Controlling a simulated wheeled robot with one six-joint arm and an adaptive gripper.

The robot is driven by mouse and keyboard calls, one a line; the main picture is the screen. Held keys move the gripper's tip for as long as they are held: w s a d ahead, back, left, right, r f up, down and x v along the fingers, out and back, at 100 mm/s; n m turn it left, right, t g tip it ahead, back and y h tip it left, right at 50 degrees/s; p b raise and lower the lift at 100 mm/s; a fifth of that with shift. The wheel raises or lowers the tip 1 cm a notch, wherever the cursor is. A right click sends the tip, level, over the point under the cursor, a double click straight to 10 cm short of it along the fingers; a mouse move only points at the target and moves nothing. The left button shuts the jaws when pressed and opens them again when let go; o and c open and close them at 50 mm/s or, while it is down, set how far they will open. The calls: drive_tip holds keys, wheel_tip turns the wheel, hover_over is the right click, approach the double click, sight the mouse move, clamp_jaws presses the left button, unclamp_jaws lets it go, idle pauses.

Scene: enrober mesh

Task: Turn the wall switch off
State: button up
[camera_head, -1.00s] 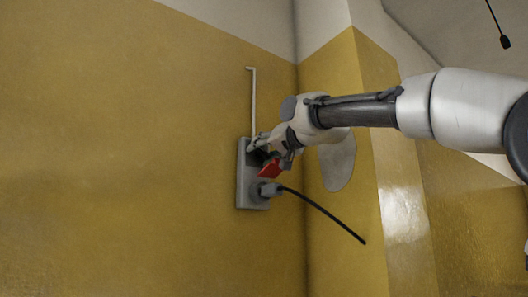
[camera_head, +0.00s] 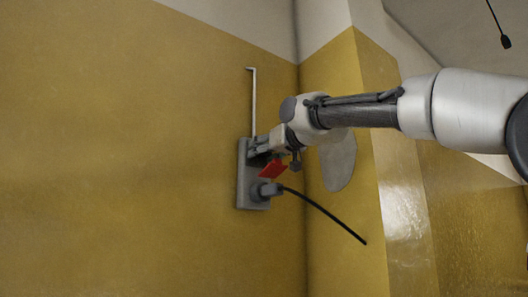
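The wall switch is a grey box (camera_head: 243,180) on the yellow wall, with a conduit rising from its top. A red part (camera_head: 272,169) sticks out from the box at its middle, tilted. My gripper (camera_head: 258,152) is at the upper part of the box, just above the red part, reaching in from the right. Its fingers are small and partly hidden against the box, so I cannot tell whether they are open or whether they touch the switch.
A grey plug (camera_head: 270,190) sits in the lower part of the box, and its black cable (camera_head: 325,212) hangs down to the right. A yellow wall corner (camera_head: 345,235) juts out behind my arm. The wall to the left is bare.

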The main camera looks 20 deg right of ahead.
drive_tip(key=shift+n, duration=0.4)
drive_tip(key=o, duration=1)
drive_tip(key=shift+o, duration=0.2)
drive_tip(key=v, duration=1.2)
